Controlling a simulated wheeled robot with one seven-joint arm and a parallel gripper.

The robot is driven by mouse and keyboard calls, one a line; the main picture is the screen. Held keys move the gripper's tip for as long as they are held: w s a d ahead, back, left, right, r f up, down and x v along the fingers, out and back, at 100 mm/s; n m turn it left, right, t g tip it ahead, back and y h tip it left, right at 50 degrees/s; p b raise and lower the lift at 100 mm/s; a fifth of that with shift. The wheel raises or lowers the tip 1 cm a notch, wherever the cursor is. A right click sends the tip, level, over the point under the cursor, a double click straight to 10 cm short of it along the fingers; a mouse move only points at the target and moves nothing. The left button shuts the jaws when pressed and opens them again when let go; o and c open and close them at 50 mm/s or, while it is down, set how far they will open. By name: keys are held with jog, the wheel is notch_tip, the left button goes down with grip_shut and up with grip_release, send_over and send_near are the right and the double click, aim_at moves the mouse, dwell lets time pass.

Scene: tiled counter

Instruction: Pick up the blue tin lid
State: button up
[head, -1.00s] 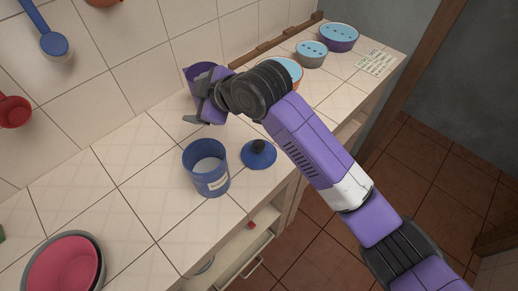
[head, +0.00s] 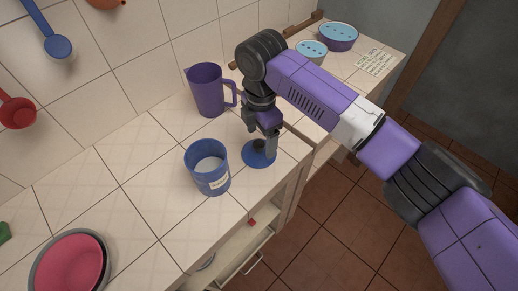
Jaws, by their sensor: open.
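The blue tin lid (head: 255,159) lies flat on the tiled counter, near its front edge and right of the open blue tin (head: 207,169). The tin stands upright with pale contents and a white label. My gripper (head: 262,145) points down over the lid, its open fingers low around where the lid's dark knob is. The knob is hidden by the fingers. I cannot tell whether the fingers touch the lid.
A purple jug (head: 206,90) stands behind the lid, close to my gripper. A pink bowl in a grey one (head: 66,268) is at the lower left. Bowls with light-blue tops (head: 339,36) stand at the far right end. An open drawer (head: 232,256) juts out below the counter.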

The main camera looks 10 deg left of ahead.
aim_at(260, 143)
jog(key=shift+w+a+f, duration=0.1)
jog(key=shift+f, duration=1.65)
jog(key=c, duration=1.3)
jog(key=shift+f, duration=0.15)
grip_shut()
